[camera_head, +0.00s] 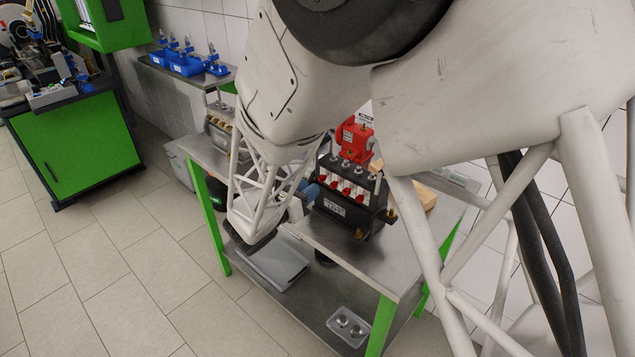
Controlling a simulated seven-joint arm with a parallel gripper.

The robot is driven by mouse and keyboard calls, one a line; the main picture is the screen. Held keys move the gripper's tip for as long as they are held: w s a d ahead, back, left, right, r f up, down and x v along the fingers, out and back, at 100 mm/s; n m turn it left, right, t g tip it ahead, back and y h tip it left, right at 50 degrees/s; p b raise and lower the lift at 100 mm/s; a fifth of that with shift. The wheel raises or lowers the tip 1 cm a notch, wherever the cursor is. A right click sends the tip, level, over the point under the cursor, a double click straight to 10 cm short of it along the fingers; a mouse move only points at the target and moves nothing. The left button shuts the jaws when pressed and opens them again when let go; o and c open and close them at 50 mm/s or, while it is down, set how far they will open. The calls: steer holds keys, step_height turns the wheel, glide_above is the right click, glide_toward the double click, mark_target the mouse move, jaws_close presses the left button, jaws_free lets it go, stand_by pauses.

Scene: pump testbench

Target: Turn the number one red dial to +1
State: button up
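A dark pump testbench unit (345,213) stands on the metal table, with a row of small red dials (346,191) on its white-labelled front panel. The numbers at the dials are too small to read, so I cannot tell which is number one or where each points. My arm comes down from above and bends left of the unit. My gripper (303,196) is near the left end of the dial row, mostly hidden behind my forearm. Its fingers cannot be made out, nor whether it touches a dial.
A red pump part (355,140) stands behind the panel. The metal table (385,262) has green legs, and a small tray (349,327) with round parts sits below. A wall shelf (178,72) holds blue bins. A green cabinet (78,148) stands left; floor between is clear.

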mark_target(320, 180)
steer(key=shift+x, duration=2.1)
steer(key=shift+c, duration=0.5)
jaws_close()
